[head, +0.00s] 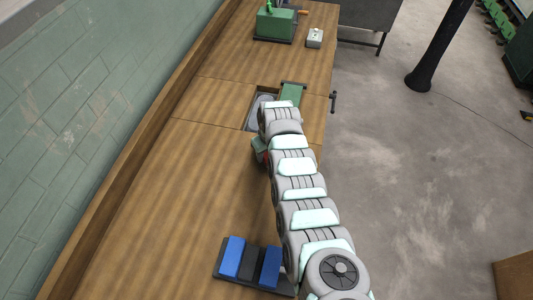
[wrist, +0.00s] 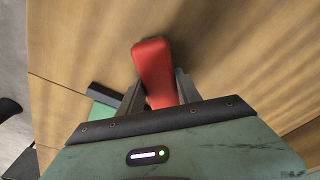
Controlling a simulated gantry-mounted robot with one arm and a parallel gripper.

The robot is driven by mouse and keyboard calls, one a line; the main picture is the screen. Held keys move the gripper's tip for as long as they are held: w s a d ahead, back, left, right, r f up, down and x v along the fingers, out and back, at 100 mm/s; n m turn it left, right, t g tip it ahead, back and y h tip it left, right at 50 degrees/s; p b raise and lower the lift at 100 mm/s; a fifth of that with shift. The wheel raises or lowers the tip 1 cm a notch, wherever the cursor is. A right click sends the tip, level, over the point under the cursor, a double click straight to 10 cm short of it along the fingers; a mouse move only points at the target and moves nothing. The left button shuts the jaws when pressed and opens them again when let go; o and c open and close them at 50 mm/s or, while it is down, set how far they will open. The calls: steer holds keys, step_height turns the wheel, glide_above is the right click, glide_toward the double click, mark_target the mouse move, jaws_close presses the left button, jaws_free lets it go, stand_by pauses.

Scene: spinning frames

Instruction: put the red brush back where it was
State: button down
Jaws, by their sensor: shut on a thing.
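The red brush (wrist: 154,68) sits between the two fingers of my gripper (wrist: 157,92) in the wrist view. My gripper is shut on it, and the brush's far end sticks out past the fingertips over the wooden bench. In the head view my arm hides most of my gripper (head: 259,150). Only a small patch of the red brush (head: 266,158) shows there, just left of the arm. I cannot tell how high the brush is above the bench.
The wooden bench (head: 190,190) is mostly clear on the left. A dark tray (head: 222,268) with blue blocks (head: 232,257) lies near the front. A green vise (head: 293,94) is at the bench's right edge. A green machine (head: 275,24) and a small pale box (head: 314,38) stand at the back.

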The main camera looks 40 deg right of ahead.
steer(key=shift+f, duration=0.1)
steer(key=c, duration=1.3)
jaws_free()
steer(key=shift+f, duration=0.1)
steer(key=o, duration=0.5)
steer(key=shift+c, duration=0.2)
steer(key=shift+r, duration=0.7)
step_height(320, 180, up, 11)
steer(key=s, duration=0.1)
steer(key=shift+s+a, duration=0.15)
steer(key=shift+s, duration=0.2)
